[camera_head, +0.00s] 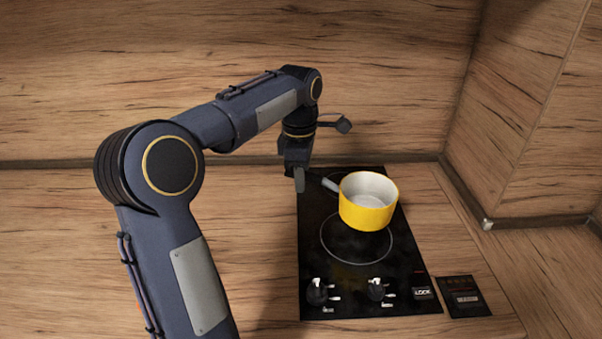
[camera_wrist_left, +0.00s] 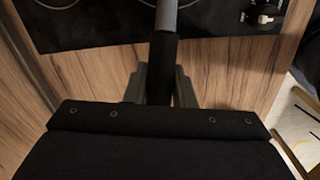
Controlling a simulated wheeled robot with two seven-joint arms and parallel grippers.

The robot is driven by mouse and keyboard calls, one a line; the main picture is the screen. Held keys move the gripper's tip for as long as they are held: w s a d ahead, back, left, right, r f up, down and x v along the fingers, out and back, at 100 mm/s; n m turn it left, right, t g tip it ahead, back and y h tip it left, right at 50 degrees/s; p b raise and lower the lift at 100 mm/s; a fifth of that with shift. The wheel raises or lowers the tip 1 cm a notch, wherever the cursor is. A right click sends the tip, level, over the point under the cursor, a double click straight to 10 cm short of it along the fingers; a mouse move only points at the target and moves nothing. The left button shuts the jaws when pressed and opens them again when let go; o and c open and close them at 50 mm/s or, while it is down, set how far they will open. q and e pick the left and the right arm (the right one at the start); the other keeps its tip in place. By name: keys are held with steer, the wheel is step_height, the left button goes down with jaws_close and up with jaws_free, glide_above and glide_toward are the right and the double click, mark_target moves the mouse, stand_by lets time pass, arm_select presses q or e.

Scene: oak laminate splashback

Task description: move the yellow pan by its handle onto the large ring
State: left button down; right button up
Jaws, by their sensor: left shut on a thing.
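The yellow pan (camera_head: 367,215) is upright over the back part of the black hob, its inside pale and empty. Its handle (camera_head: 331,185) points left to my left gripper (camera_head: 299,180). In the left wrist view the fingers (camera_wrist_left: 163,88) are shut on the black part of the handle (camera_wrist_left: 163,55); its grey part runs out of the top edge, and the pan body is out of that view. The large ring (camera_head: 357,262) is the pale circle in the hob's middle. The pan overlaps its far edge in the head view. I cannot tell whether the pan touches the hob. My right gripper is not in view.
The hob (camera_head: 310,270) has two knobs (camera_head: 317,292) (camera_head: 377,290) at its front. A small dark panel (camera_head: 465,297) lies to its right. Wood walls (camera_head: 380,80) stand behind and at the right. The wooden counter (camera_head: 250,250) left of the hob is bare.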

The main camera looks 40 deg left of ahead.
arm_select(q)
step_height(320, 180, down, 6)
steer(key=b, duration=0.3)
steer(key=shift+b, duration=0.3)
stand_by(1.0)
steer(key=shift+f, duration=0.5)
stand_by(0.6)
steer(key=c, duration=1.1)
jaws_free()
steer(key=shift+c, duration=0.2)
steer(key=shift+s+f, duration=0.1)
steer(key=shift+s+a+p, duration=0.15)
steer(key=shift+s+a, duration=0.4)
steer(key=shift+a, duration=0.45)
steer(key=shift+s+a+p, duration=0.1)
steer(key=shift+s+a, duration=0.5)
steer(key=shift+a, duration=0.4)
steer(key=shift+s+a+p, duration=0.15)
steer(key=shift+s+a, duration=0.4)
steer(key=shift+a, duration=0.45)
